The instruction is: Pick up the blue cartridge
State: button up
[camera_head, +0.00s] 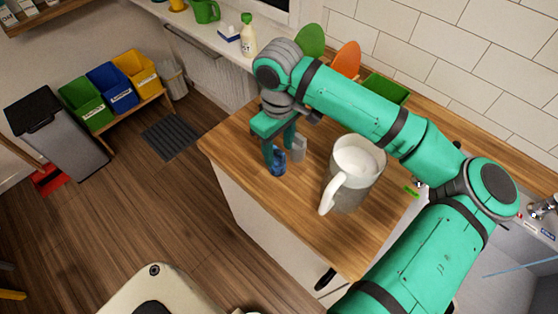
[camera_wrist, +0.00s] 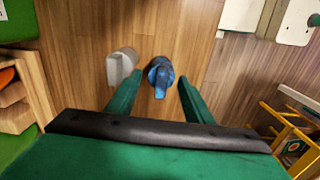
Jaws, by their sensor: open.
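The blue cartridge (camera_head: 277,163) stands on the wooden counter (camera_head: 235,135) near its left edge. In the wrist view the blue cartridge (camera_wrist: 160,75) shows between my two fingertips. My gripper (camera_head: 279,150) is open and points down at the cartridge, with nothing held; its fingers also show in the wrist view (camera_wrist: 159,80). In the head view a finger hides part of the cartridge's top. Whether a finger touches it I cannot tell.
A light grey cartridge (camera_head: 299,149) stands close beside the blue one, and also shows left of my left finger in the wrist view (camera_wrist: 121,67). A large white-grey mug (camera_head: 342,190) stands to the right. Green and orange items (camera_head: 346,58) stand behind my arm.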

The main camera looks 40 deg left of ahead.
jog(key=shift+s+a+f, duration=0.1)
jog(key=shift+f, duration=0.7)
jog(key=shift+s+a+f, duration=0.1)
jog(key=shift+f, duration=0.65)
jog(key=shift+d, duration=0.1)
jog(key=c, duration=0.9)
jog(key=shift+o, duration=0.2)
jog(key=shift+w+r, duration=0.1)
jog(key=shift+r, duration=0.05)
jog(key=shift+r, duration=0.5)
jog(key=shift+c, duration=0.2)
jog(key=shift+o, duration=0.2)
jog(key=s+d+r, duration=0.2)
jog(key=s+r, duration=0.2)
jog(key=r, duration=0.4)
jog(key=shift+s, duration=0.35)
jog(key=s+d+r, duration=0.1)
jog(key=s, duration=0.1)
jog(key=s+d+r, duration=0.1)
jog(key=s, duration=0.2)
jog(key=s+d+r, duration=0.1)
jog(key=s, duration=0.2)
jog(key=shift+s+d+r, duration=0.1)
jog(key=shift+d+r, duration=0.2)
jog(key=shift+r, duration=0.1)
jog(key=shift+c, duration=0.2)
